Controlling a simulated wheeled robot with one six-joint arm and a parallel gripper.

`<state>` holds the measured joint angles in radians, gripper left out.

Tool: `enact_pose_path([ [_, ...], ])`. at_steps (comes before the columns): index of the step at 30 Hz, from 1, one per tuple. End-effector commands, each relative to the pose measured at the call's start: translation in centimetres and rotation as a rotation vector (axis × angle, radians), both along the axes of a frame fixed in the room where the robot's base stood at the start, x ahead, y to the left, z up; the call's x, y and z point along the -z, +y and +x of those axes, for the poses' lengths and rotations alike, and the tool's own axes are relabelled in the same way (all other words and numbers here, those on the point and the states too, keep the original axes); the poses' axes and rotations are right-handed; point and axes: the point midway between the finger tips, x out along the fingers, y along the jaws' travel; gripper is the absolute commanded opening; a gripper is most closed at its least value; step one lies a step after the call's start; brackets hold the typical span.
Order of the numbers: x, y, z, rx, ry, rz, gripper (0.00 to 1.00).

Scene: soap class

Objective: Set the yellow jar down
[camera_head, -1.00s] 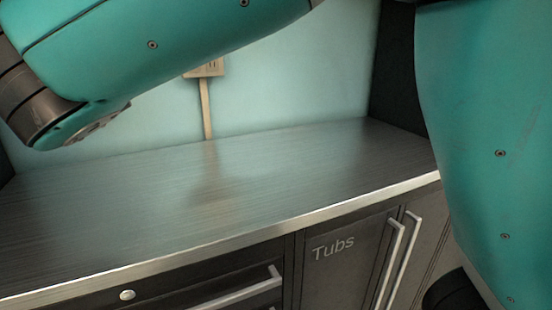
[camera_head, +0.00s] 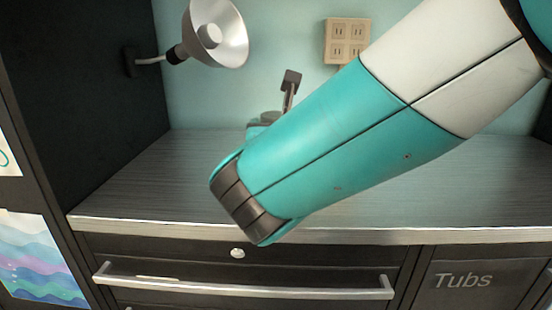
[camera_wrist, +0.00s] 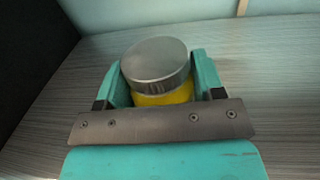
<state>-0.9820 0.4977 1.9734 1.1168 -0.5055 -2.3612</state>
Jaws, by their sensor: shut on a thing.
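The yellow jar (camera_wrist: 165,96) shows in the wrist view, with a wide grey metal lid (camera_wrist: 155,62) on top. My gripper (camera_wrist: 160,80) is shut on it, one teal finger on each side. Most of the yellow body is hidden behind the dark gripper plate. The striped grey counter (camera_wrist: 270,80) lies behind and around the jar; I cannot tell whether the jar's base touches it. In the head view my arm crosses in front of the counter (camera_head: 130,190) and hides most of the gripper. A small grey and teal part shows behind the arm.
A silver lamp (camera_head: 222,35) reaches out from the dark left side wall (camera_head: 90,90). Wall sockets (camera_head: 347,42) are at the back. The counter's left part is clear. Drawers and a cupboard marked "Tubs" (camera_head: 462,281) are below its front edge.

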Motion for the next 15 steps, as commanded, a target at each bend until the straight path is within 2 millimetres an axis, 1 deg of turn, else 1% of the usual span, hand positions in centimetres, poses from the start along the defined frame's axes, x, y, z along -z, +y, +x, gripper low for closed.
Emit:
enact_pose_path([
  [2,0.8,0.0,0.0,-0.001,0.000,0.000,0.33],
  [6,3.2,0.0,0.0,0.000,0.001,-0.003,0.33],
  [9,4.3,0.0,0.0,-0.001,0.001,-0.002,0.33],
  [15,4.4,0.0,0.0,-0.001,-0.002,0.002,0.33],
])
